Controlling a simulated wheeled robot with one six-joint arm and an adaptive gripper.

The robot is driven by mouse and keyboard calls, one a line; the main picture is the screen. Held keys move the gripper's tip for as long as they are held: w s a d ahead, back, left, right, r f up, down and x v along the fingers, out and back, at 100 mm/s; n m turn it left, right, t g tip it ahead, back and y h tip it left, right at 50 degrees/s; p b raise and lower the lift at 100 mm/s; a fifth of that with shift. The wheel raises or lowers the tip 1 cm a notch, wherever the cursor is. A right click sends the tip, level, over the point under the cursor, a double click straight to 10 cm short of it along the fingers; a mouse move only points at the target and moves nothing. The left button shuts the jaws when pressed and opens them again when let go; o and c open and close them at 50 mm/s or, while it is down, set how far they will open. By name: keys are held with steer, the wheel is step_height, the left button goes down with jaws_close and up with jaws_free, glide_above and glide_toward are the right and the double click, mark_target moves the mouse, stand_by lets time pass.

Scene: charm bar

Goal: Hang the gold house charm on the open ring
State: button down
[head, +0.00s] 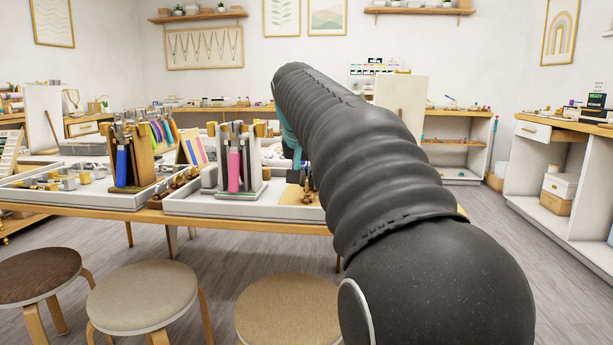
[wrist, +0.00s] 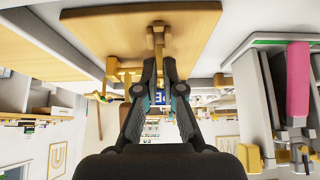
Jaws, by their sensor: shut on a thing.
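In the wrist view my gripper (wrist: 158,68) points away from the camera, and its two dark fingers close together at the tips. They are shut on a small gold-brown piece (wrist: 158,38), which shows against a wooden board (wrist: 95,30). I cannot tell whether this piece is the gold house charm. I cannot make out the open ring. In the head view my arm covers most of the gripper's area, so the grip is not clear there.
White trays (head: 245,208) stand on the wooden table, with a tool stand holding pink-handled pliers (head: 234,168) beside my arm. A stand with a blue-handled tool (head: 122,165) is further left. Gold fittings (wrist: 118,72) lie close left of my fingers. Stools (head: 143,293) stand in front.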

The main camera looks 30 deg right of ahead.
steer(key=shift+f, duration=0.7)
stand_by(1.8)
steer(key=c, duration=1.2)
jaws_free()
steer(key=shift+r, duration=0.1)
steer(key=p+v, duration=0.2)
steer(key=v, duration=0.3)
steer(key=shift+s+a+r+p, duration=0.15)
steer(key=shift+s+r+p, duration=0.1)
steer(key=shift+p, duration=0.05)
steer(key=v, duration=1.2)
